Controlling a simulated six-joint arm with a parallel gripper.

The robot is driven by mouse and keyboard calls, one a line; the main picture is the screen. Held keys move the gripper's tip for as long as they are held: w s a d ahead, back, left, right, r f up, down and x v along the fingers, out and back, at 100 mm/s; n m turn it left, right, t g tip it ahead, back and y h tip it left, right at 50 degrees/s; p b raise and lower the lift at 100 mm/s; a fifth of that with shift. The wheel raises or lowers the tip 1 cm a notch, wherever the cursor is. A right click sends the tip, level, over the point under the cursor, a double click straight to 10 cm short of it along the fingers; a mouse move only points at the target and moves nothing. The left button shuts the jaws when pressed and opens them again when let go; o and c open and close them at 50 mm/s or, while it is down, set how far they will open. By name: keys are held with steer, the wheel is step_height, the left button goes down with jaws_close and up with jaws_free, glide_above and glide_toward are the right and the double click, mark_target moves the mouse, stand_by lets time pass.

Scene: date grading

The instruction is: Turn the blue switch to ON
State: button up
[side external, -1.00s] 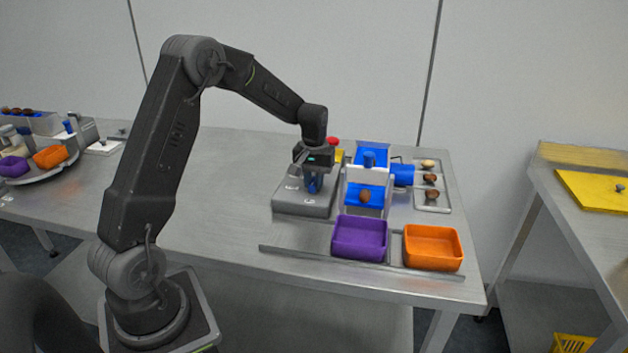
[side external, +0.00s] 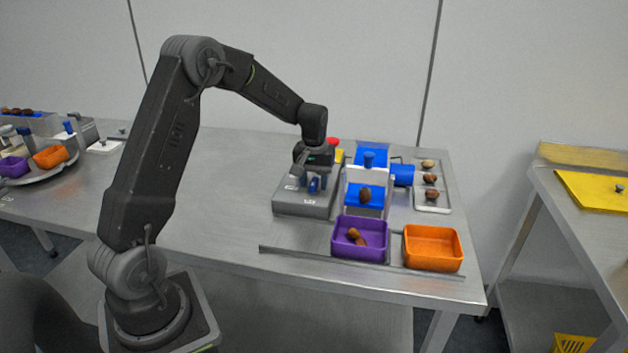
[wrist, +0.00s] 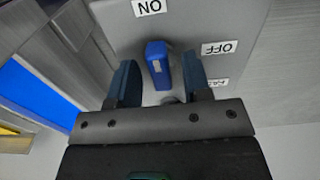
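The blue switch (wrist: 158,66) is a bar-shaped knob on a grey control box (side external: 290,205). In the wrist view its long axis points toward the ON label (wrist: 150,7), away from the OFF label (wrist: 220,47). A third label (wrist: 216,83) is partly hidden by a finger. My gripper (wrist: 160,78) is open, with one dark blue finger on each side of the knob and gaps between. In the side view my gripper (side external: 313,178) is over the box, and the knob (side external: 313,186) shows between the fingers.
Right of the box, a blue-and-white sorter (side external: 372,156) carries a date (side external: 365,194). In front are a purple bin (side external: 360,252) holding dates and an empty orange bin (side external: 433,265). A red button (side external: 333,142) is behind the gripper. A tray (side external: 445,207) of dates is at right.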

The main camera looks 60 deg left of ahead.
mark_target(314, 181)
step_height(314, 181, up, 14)
stand_by(0.6)
steer(key=shift+f, duration=0.1)
